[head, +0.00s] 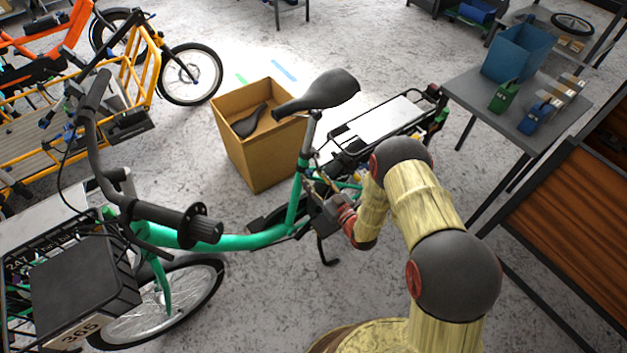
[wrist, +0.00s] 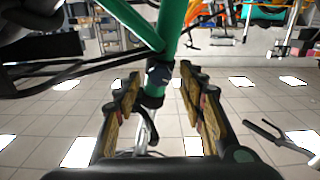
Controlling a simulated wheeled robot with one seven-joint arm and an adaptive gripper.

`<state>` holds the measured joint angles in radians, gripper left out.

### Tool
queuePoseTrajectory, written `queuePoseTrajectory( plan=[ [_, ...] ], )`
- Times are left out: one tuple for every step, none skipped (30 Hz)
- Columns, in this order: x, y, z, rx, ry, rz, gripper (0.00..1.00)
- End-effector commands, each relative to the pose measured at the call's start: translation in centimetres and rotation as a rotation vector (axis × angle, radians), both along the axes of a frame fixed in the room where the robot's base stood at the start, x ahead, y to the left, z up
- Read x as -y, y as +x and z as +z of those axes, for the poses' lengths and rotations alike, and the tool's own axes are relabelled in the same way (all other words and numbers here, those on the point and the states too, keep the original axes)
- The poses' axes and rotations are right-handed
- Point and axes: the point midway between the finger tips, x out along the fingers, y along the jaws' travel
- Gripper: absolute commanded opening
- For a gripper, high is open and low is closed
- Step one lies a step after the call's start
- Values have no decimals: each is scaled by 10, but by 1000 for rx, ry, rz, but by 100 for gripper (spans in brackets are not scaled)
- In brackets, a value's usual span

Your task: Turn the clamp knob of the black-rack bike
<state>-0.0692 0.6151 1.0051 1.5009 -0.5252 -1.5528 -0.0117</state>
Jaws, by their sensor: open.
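The dark clamp (wrist: 158,74) sits where the green tube (wrist: 172,22) meets the post. In the wrist view it appears between my open fingers, which do not visibly touch it. I cannot make out the knob's exact shape or angle. My gripper (head: 322,203) is beside the seat tube in the head view, its fingertips partly hidden. The wrist view shows my gripper (wrist: 162,84) open, one finger on each side.
A cardboard box (head: 248,150) with a loose saddle stands behind the bike. A grey table (head: 540,95) with a blue bin (head: 517,52) is at the right. An orange cargo bike (head: 140,70) stands at the left back. Some floor between is clear.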

Motion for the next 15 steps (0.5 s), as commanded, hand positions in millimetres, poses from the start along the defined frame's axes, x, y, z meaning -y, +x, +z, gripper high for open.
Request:
queuePoseTrajectory(
  plan=[
    [-1, 1, 0, 0, 0, 0, 40],
    [-2, 2, 0, 0, 0, 0, 40],
    [-2, 2, 0, -1, 1, 0, 40],
    [-2, 2, 0, -1, 1, 0, 40],
    [-2, 2, 0, -1, 1, 0, 40],
    [-2, 2, 0, -1, 1, 0, 40],
    [-2, 2, 0, -1, 1, 0, 40],
    [-2, 2, 0, -1, 1, 0, 40],
    [-2, 2, 0, -1, 1, 0, 40],
    [-1, 2, 0, -1, 1, 0, 38],
    [-1, 2, 0, -1, 1, 0, 36],
    [-1, 2, 0, -1, 1, 0, 34],
    [-1, 2, 0, -1, 1, 0, 32],
    [-1, 2, 0, -1, 1, 0, 31],
    [-1, 2, 0, -1, 1, 0, 28]
  ],
)
